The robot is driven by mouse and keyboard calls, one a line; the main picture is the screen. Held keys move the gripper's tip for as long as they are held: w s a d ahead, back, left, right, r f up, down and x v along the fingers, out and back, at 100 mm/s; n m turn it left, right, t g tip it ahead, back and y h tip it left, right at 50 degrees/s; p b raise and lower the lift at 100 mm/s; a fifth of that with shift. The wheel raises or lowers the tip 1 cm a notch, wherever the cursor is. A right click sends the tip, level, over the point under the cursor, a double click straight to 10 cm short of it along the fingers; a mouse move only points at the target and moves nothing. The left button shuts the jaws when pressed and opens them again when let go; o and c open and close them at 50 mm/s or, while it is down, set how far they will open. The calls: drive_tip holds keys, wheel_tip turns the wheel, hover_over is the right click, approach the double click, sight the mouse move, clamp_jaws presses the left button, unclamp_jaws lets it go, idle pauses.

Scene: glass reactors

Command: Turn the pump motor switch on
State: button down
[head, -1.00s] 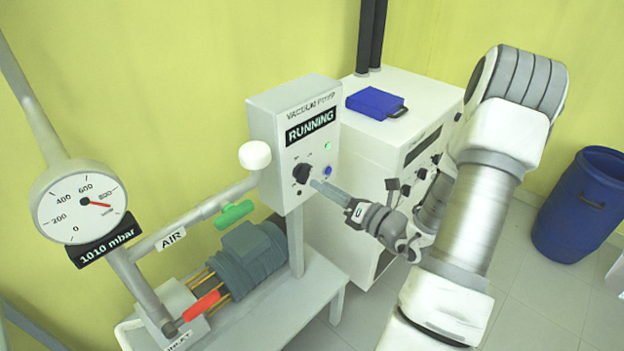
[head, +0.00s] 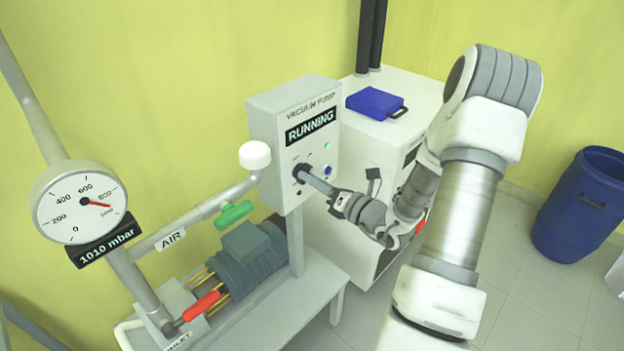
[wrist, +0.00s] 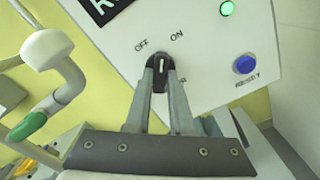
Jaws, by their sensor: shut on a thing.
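The pump motor switch (head: 299,172) is a black rotary knob on the white vacuum pump control box (head: 265,130). In the wrist view the knob (wrist: 161,70) sits below the OFF and ON labels. Its white mark stands about upright in that view; which label it is set to is hard to tell. My gripper (head: 307,177) reaches it from the right. In the wrist view my gripper (wrist: 161,88) is shut on the knob, one finger on each side. The display (head: 311,126) reads RUNNING, and the green lamp (head: 327,146) is lit.
A blue button (head: 328,170) is right of the knob. The green-handled pipe (head: 234,213) and pressure gauge (head: 80,203), labelled 1010 mbar, are left. The pump motor (head: 247,255) is below. A white cabinet (head: 420,95) with a blue case (head: 375,102) stands behind my arm.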

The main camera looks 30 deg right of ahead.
drive_tip(key=shift+m+p, duration=2.3)
drive_tip(key=shift+p, duration=0.5)
drive_tip(key=c, duration=0.8)
unclamp_jaws()
drive_tip(key=b+v, duration=0.1)
drive_tip(key=v, duration=1.6)
drive_tip(key=shift+s+r, duration=0.1)
drive_tip(key=shift+s, duration=0.1)
